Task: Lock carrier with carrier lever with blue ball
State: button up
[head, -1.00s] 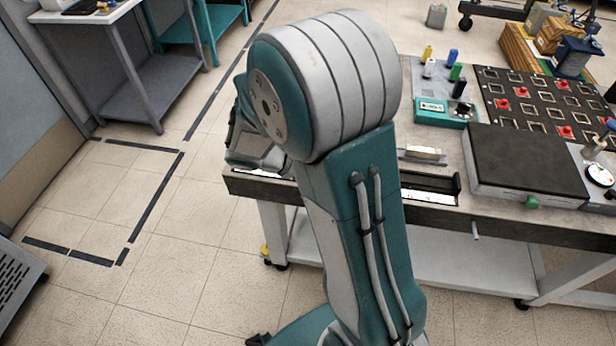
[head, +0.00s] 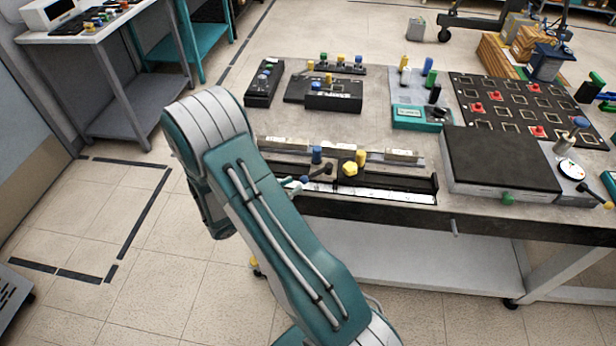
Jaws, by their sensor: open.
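The carrier (head: 345,171) is a dark block on the long black rail (head: 405,187) along the table's near edge. It bears a yellow knob (head: 349,169). A black lever (head: 319,171) reaches left from the carrier, tilted slightly down, and ends in a blue ball (head: 304,179). A separate upright blue knob (head: 317,154) and a yellow one (head: 361,157) stand just behind. My arm covers the rail's left part. My gripper is hidden behind my arm. A small pale piece shows between my arm and the blue ball; I cannot tell whether it belongs to my gripper.
A black-topped box (head: 500,158) stands right of the rail on the table. Black fixtures with coloured knobs (head: 333,95) and a teal box (head: 421,117) stand farther back. Open floor lies to the left, before a grey side table (head: 95,35).

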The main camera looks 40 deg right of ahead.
aim_at(309, 177)
jog(key=d, duration=0.5)
jog(key=shift+s+d, duration=0.3)
jog(key=shift+s, duration=0.1)
grip_shut()
